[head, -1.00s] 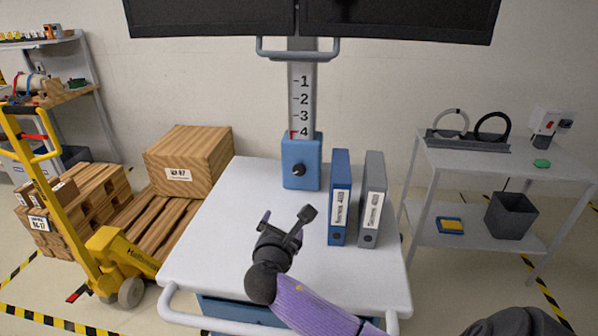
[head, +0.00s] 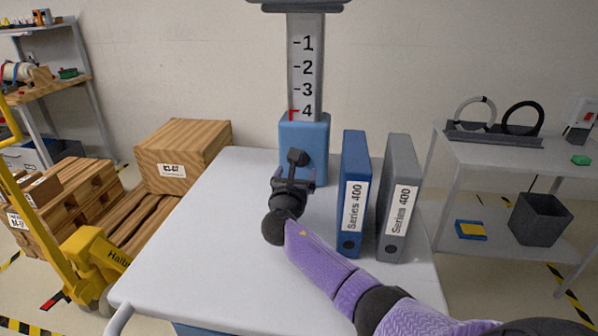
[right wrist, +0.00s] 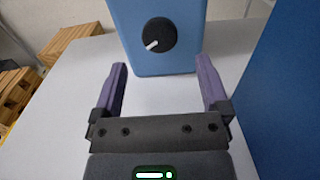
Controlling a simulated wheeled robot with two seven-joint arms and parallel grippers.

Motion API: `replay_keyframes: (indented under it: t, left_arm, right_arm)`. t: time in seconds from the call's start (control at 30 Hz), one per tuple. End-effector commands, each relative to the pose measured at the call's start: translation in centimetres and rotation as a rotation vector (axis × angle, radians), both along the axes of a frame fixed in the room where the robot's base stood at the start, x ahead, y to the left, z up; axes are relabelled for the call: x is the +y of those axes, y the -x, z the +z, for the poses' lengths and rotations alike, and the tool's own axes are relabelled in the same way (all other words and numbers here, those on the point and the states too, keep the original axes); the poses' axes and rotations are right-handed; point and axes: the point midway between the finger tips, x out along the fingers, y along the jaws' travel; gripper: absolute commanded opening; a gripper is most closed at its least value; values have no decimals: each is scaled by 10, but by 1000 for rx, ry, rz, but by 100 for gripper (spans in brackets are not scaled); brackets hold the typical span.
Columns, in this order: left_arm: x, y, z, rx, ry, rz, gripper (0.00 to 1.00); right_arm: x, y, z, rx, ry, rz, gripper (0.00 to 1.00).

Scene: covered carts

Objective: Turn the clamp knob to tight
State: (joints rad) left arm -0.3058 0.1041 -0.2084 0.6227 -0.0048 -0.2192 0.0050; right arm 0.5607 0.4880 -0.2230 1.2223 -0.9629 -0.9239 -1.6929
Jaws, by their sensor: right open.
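The clamp is a blue block (head: 315,133) at the foot of the numbered post, at the back of the white cart top. Its round black knob (right wrist: 159,34) shows in the right wrist view, with a white pointer mark slanting to its lower left. My left gripper is not in view.
A blue binder (head: 354,190) and a grey binder (head: 398,195) stand upright on the cart top (head: 190,240), just right of my right arm. The cart top's left side is clear. A grey shelf (head: 490,150) stands at the right, a yellow pallet truck (head: 90,255) at the left.

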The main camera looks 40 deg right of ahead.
Motion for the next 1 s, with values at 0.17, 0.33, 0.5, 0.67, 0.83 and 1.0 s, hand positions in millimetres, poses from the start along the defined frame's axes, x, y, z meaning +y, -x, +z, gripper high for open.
replay_keyframes:
  t: [0.17,0.33,0.5,0.67,0.83,1.0]
  left_arm:
    - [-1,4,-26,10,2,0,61]
    - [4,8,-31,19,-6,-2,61]
    - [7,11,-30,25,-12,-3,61]
    - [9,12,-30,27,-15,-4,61]
    - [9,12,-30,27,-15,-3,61]
    - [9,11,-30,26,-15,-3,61]
  right_arm:
    - [-28,-22,-6,1,1,-2,96]
    - [-38,-30,-3,1,0,0,96]
    - [-38,-31,0,0,0,1,96]
    - [-38,-31,0,1,-1,1,76]
    - [-38,-31,-1,1,-1,1,40]
    - [-38,-31,-1,1,-1,0,4]
